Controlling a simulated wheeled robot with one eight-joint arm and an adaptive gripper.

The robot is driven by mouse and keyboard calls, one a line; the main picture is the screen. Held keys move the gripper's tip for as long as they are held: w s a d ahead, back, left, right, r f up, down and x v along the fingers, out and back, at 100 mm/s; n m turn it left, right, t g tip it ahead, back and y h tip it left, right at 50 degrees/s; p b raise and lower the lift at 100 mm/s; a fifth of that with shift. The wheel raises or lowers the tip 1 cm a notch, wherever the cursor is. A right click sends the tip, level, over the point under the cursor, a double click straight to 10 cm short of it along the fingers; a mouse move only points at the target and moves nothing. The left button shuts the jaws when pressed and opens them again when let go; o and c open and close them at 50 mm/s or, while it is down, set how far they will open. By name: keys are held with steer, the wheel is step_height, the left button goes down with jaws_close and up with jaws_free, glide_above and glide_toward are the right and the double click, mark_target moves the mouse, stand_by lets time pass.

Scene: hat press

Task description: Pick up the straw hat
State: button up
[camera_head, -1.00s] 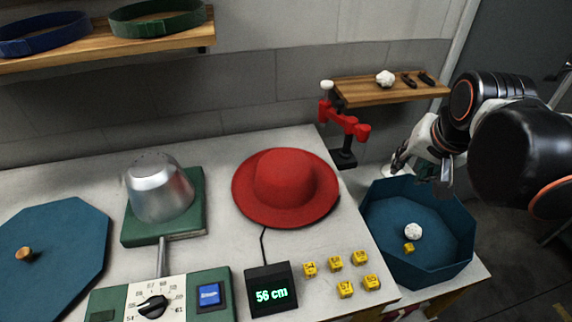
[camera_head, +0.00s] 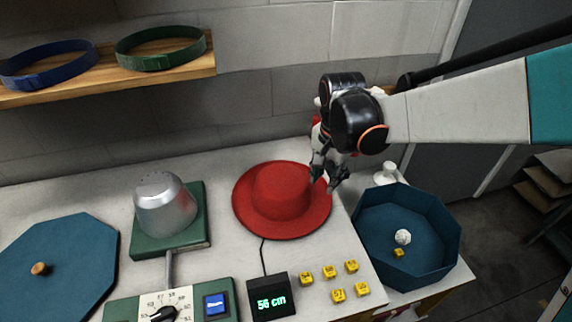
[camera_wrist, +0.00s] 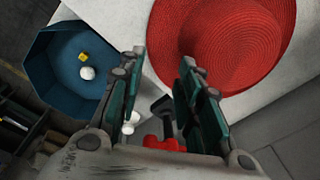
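The red straw hat (camera_head: 282,198) lies brim down on the white table, its crown upright. In the wrist view the hat (camera_wrist: 235,35) fills the upper right, with its woven brim showing. My gripper (camera_head: 326,180) is at the hat's right rear edge in the head view, seemingly above the brim. In the wrist view my gripper (camera_wrist: 160,75) has its two fingers spread apart with nothing between them. I cannot tell whether a finger touches the brim.
A blue octagonal bin (camera_head: 440,255) holding a white ball and a yellow cube stands right of the table. A silver dome (camera_head: 165,205) on a green base is left of the hat. Several yellow cubes (camera_head: 333,272) and a 56 cm display (camera_head: 271,298) lie in front.

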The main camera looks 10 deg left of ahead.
steer(key=s+a+f, duration=0.1)
steer(key=s+f, duration=0.2)
steer(key=b, duration=0.2)
glide_above(320, 221)
steer(key=a, duration=0.1)
steer(key=shift+g, duration=0.4)
step_height(320, 221, down, 6)
steer(key=shift+r, duration=0.25)
steer(key=shift+d+f+b, duration=0.15)
steer(key=shift+f+b, duration=0.3)
steer(key=shift+f, duration=0.45)
steer(key=shift+d+f+b, duration=0.2)
steer(key=shift+f+b, duration=0.25)
steer(key=shift+f, duration=0.5)
steer(key=shift+d+f+b, duration=0.15)
steer(key=shift+f+b, duration=0.3)
steer(key=shift+f, duration=0.9)
steer(key=shift+c, duration=0.2)
jaws_close()
